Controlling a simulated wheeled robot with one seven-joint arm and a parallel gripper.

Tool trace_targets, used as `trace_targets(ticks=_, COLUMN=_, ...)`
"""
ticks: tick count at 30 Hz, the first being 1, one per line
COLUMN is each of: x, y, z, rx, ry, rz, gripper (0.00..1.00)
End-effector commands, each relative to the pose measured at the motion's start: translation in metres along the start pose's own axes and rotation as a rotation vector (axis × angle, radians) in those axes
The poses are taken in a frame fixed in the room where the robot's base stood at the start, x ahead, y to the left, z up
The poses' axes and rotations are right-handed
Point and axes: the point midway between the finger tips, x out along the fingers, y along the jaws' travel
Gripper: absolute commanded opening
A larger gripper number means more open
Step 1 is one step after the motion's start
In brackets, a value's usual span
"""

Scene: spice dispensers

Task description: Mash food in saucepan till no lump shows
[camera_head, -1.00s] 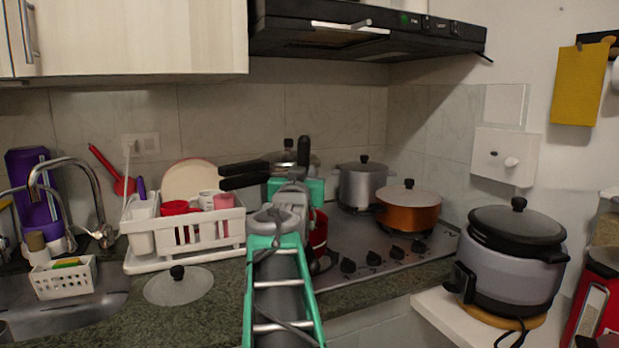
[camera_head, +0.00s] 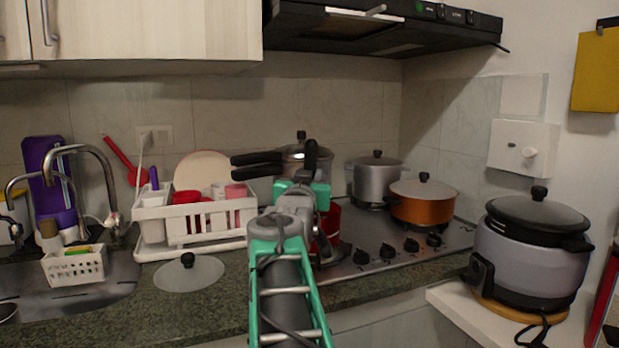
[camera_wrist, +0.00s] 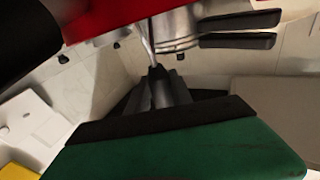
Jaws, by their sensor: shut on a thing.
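The red saucepan (camera_head: 330,226) stands at the stove's left front, partly hidden behind my gripper (camera_head: 308,180). A red surface (camera_wrist: 95,25), likely the saucepan's side, crosses the top of the wrist view. My gripper also shows in the wrist view (camera_wrist: 165,90), with its dark fingers shut on a thin metal rod (camera_wrist: 150,42), likely the masher's shank. The masher's lower end is hidden. The food inside the saucepan is not visible, so I cannot tell whether lumps show.
A silver pot (camera_head: 375,178) and an orange pot (camera_head: 424,207) stand right of my gripper. Black handles (camera_head: 258,165) stick out left behind it. A white dish rack (camera_head: 195,228) and a glass lid (camera_head: 190,275) are at left. A grey cooker (camera_head: 530,258) is at right.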

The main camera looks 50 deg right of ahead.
Motion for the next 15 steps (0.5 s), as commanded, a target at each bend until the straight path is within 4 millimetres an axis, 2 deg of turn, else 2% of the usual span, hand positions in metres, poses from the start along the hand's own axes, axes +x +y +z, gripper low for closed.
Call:
trace_targets(ticks=5, x=-0.002, y=0.001, z=0.015, rx=0.001, ry=0.003, rz=0.0, gripper=0.0)
trace_targets(ticks=6, x=-0.002, y=0.001, z=0.01, rx=0.001, ry=0.003, rz=0.0, gripper=0.0)
trace_targets(ticks=12, x=-0.001, y=0.001, z=0.008, rx=0.001, ry=0.003, rz=0.0, gripper=0.0)
trace_targets(ticks=15, x=0.0, y=0.0, z=-0.003, rx=0.001, ry=0.005, rz=0.0, gripper=0.0)
